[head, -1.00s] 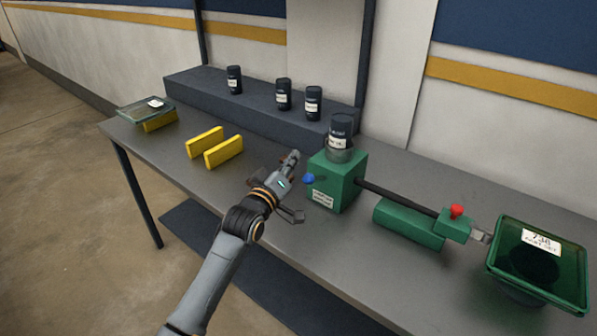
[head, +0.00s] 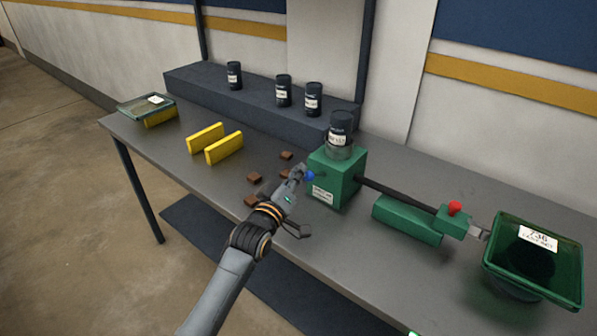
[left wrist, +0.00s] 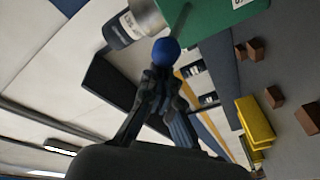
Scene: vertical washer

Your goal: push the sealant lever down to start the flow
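A green dispenser box (head: 340,182) stands on the table with a dark labelled canister (head: 340,130) on top. My left gripper (head: 301,170) is at the knob. Its fingertips (left wrist: 161,76) come together just short of the blue ball, with nothing seen between them. I cannot tell whether they touch it. My right gripper is not in view.
A dark bar runs right from the box to a green block with a red knob (head: 455,208) and a green tray (head: 574,262). Several brown cubes (head: 254,178) and two yellow blocks (head: 224,148) lie left. Several dark canisters (head: 283,92) stand on the rear shelf (head: 200,95).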

